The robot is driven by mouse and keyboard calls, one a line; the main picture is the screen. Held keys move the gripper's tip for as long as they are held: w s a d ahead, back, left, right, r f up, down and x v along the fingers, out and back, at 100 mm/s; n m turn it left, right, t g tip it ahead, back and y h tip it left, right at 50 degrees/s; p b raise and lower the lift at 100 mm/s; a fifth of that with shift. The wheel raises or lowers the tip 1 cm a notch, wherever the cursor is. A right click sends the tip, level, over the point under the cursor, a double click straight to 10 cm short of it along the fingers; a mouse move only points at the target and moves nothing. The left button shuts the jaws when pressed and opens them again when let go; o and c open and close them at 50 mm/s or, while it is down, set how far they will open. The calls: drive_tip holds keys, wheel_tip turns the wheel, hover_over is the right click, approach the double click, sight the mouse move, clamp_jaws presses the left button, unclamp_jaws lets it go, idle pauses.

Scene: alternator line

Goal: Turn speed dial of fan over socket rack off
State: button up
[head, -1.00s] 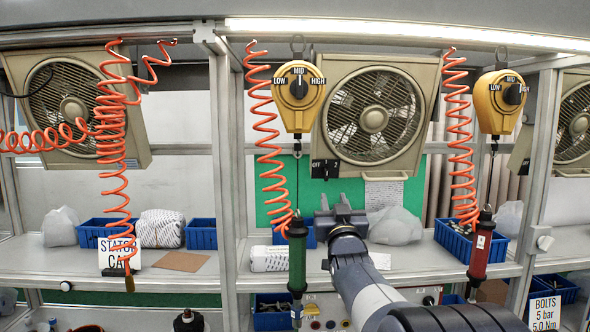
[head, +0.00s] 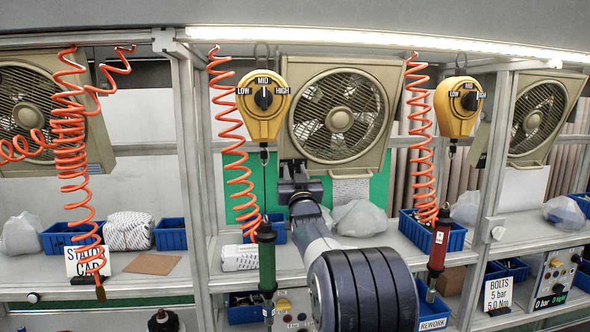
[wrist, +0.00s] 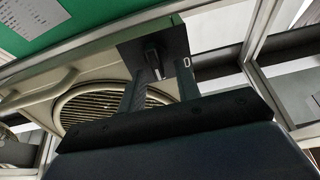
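The beige fan (head: 340,115) in the middle of the head view hangs behind the shelf; its grille also shows in the wrist view (wrist: 85,108). My gripper (head: 293,180) is at the fan's lower left corner and hides the dial plate there in the head view. In the wrist view, the black dial plate (wrist: 133,52) and its dark knob (wrist: 153,61) are ahead of my gripper (wrist: 157,72). The two fingers are apart, with the knob in line with the gap between them. I cannot tell whether they touch it or where it points.
Yellow balancers (head: 263,100) and (head: 458,107) hang in front, carrying a green tool (head: 267,262) and a red tool (head: 439,245). Orange coiled hoses (head: 232,140) hang beside them. Blue bins (head: 172,235) and plastic bags (head: 360,218) stand on the shelf (head: 200,262).

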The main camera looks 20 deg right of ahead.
clamp_jaws()
idle(0.4)
drive_tip(key=shift+f+n+b, duration=0.15)
drive_tip(key=shift+n+b, duration=0.25)
drive_tip(key=shift+b, duration=0.4)
drive_tip(key=shift+f+n+b, duration=0.1)
drive_tip(key=shift+n+b, duration=0.2)
drive_tip(key=shift+b, duration=0.2)
drive_tip(key=n+b, duration=0.1)
drive_tip(key=b, duration=0.1)
drive_tip(key=n+b, duration=0.2)
drive_tip(key=shift+w+a+f, duration=0.1)
drive_tip(key=shift+a, duration=0.15)
drive_tip(key=n+b, duration=0.1)
drive_tip(key=n, duration=0.1)
drive_tip(key=n+b, duration=0.2)
drive_tip(key=n+y+b, duration=0.1)
drive_tip(key=n, duration=0.1)
drive_tip(key=shift+w+a, duration=0.15)
drive_tip(key=shift+a, duration=0.15)
drive_tip(key=shift+n, duration=0.3)
